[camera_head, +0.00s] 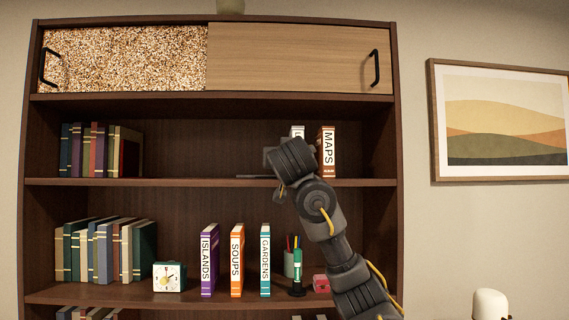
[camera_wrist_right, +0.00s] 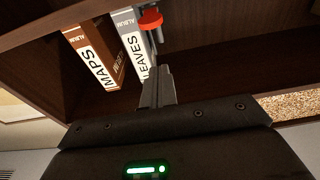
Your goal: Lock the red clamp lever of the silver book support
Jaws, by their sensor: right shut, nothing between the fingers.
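The red clamp lever (camera_wrist_right: 150,18) shows in the right wrist view at the top, beside a grey metal post beneath it. A flat grey plate (camera_head: 255,177), seemingly the silver book support's base, lies on the upper open shelf in the head view. My right arm hides most of the support there. My right gripper (camera_wrist_right: 160,80) is shut and empty, its fingertips pointing toward the lever and just short of it in the picture. Whether they touch the post cannot be told. In the head view my right wrist covers the fingers. My left gripper is not in view.
The MAPS album (camera_head: 326,152) and LEAVES album (camera_wrist_right: 132,42) stand upright close beside the support. Dark books (camera_head: 98,150) stand at this shelf's left, with free shelf between. Below are a clock (camera_head: 169,277), labelled albums (camera_head: 237,260) and a pencil cup (camera_head: 289,264).

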